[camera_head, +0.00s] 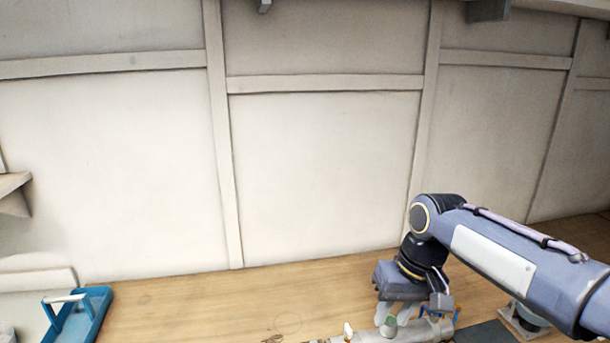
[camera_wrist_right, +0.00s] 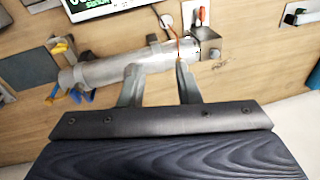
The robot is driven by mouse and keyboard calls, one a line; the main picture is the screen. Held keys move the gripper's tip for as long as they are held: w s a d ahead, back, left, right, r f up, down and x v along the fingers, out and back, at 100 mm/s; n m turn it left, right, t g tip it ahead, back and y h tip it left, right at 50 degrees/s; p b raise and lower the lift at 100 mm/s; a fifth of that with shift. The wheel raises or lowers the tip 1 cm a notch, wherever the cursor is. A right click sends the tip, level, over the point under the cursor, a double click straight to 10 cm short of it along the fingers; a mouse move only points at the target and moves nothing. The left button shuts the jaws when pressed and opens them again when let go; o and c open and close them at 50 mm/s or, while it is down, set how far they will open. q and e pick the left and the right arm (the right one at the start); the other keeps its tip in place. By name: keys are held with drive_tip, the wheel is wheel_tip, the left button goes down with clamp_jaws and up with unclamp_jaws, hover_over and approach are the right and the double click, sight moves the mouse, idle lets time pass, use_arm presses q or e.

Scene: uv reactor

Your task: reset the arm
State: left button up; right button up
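My right arm comes in from the right in the head view, with its right gripper (camera_head: 413,306) low over the workbench. In the right wrist view the two fingers of this gripper (camera_wrist_right: 157,68) are spread apart, with nothing clearly held between them. Their tips reach the near side of a grey metal cylinder (camera_wrist_right: 105,69); I cannot tell whether they touch it. The cylinder (camera_head: 418,331) also shows at the bottom of the head view, partly hidden by the gripper. My left gripper is in neither view.
A metal bracket (camera_wrist_right: 213,46) stands at one cylinder end; yellow and blue clips (camera_wrist_right: 61,46) are near the other. A dark pad (camera_head: 487,333) and a blue tray (camera_head: 97,303) lie on the wooden bench (camera_head: 215,300). A pale panelled wall (camera_head: 320,165) rises behind. The bench centre is clear.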

drive_tip(key=s+d+f+m+t+y, duration=0.1)
drive_tip(key=s+d+f+t, duration=0.1)
drive_tip(key=s, duration=0.8)
drive_tip(key=s+d+f+m+t, duration=0.1)
drive_tip(key=s+f, duration=0.4)
drive_tip(key=s, duration=0.5)
drive_tip(key=shift+s+d+f+m+t+y, duration=0.2)
drive_tip(key=shift+s+d+m+t+y, duration=0.3)
drive_tip(key=shift+t, duration=0.4)
drive_tip(key=shift+w, duration=0.1)
